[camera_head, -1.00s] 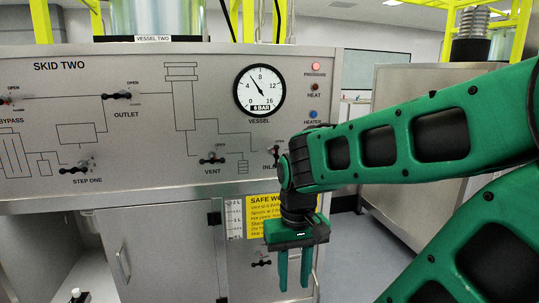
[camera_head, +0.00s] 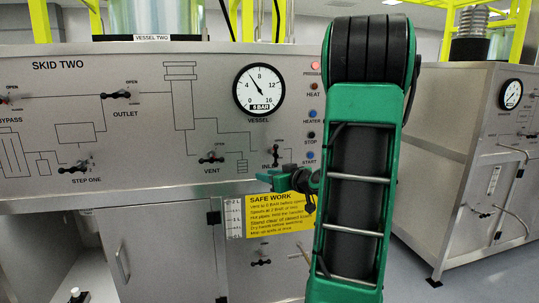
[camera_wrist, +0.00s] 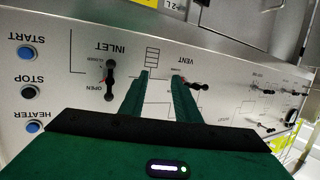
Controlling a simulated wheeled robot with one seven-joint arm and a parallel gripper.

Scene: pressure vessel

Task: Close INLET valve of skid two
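The INLET valve of skid two has a small black handle (camera_head: 276,157) on the panel's lower right. The handle stands upright in the head view, its top near the OPEN mark. In the wrist view the handle (camera_wrist: 109,82) lies just left of my gripper's fingers, beside the INLET label. My gripper (camera_head: 266,178) is close below the handle in the head view, its fingers pointing left; my arm hides part of its body. In the wrist view my gripper (camera_wrist: 159,74) is open, with only bare panel between its fingers. I cannot tell whether a finger touches the panel.
The VENT valve (camera_head: 212,159) is left of INLET; its handle (camera_wrist: 192,84) is close by the right finger in the wrist view. START (camera_head: 311,156), STOP and HEATER buttons line the right side. The vessel gauge (camera_head: 259,90) reads about 6. Another skid (camera_head: 465,150) stands right.

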